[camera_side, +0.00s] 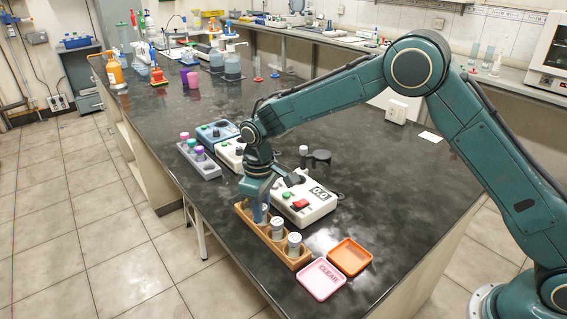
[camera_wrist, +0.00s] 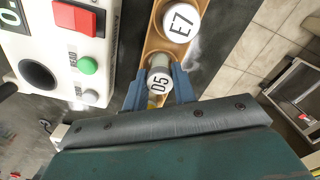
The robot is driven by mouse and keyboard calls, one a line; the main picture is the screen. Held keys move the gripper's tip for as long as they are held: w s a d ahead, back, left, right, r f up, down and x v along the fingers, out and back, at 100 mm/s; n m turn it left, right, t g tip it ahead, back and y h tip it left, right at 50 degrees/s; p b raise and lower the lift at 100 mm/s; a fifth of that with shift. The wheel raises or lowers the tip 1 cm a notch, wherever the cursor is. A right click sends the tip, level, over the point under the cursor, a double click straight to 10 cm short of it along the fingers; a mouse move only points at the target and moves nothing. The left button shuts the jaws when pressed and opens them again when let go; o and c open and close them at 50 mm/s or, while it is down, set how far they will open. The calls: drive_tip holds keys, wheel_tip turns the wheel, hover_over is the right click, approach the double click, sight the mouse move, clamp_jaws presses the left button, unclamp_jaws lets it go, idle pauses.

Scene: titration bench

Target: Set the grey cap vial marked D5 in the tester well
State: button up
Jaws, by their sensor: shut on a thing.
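The vial marked D5 (camera_wrist: 158,84) stands in the wooden rack, its round labelled cap between my fingers in the wrist view. My gripper (camera_wrist: 159,88) is shut on it; in the side view my gripper (camera_side: 262,214) reaches down into the far end of the rack (camera_side: 298,264) and mostly hides this vial. The tester (camera_side: 306,206) is a white box with a display and a red switch, right beside the rack. In the wrist view the tester (camera_wrist: 68,55) shows a dark round well (camera_wrist: 38,75), left of D5, and a green button.
The vial marked E7 (camera_wrist: 181,20) stands in the neighbouring rack hole. Two light-capped vials show in the side view, one nearest the front (camera_side: 294,244). A pink tray (camera_side: 320,281) and an orange tray (camera_side: 350,257) lie in front. A grey rack (camera_side: 205,167) with colour-capped vials stands behind.

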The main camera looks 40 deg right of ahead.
drive_tip(key=shift+r, duration=0.1)
drive_tip(key=shift+r, duration=3.65)
drive_tip(key=w+d+m, duration=0.1)
drive_tip(key=w+d, duration=0.1)
drive_tip(key=d, duration=0.5)
drive_tip(key=w+d+r+m, duration=0.1)
drive_tip(key=w+d+m, duration=0.1)
drive_tip(key=d, duration=0.6)
drive_tip(key=shift+w+d+r, duration=0.15)
drive_tip(key=shift+w+r, duration=0.1)
drive_tip(key=shift+w, duration=0.1)
drive_tip(key=shift+f, duration=0.1)
drive_tip(key=shift+f, duration=2)
drive_tip(key=shift+f, duration=1.35)
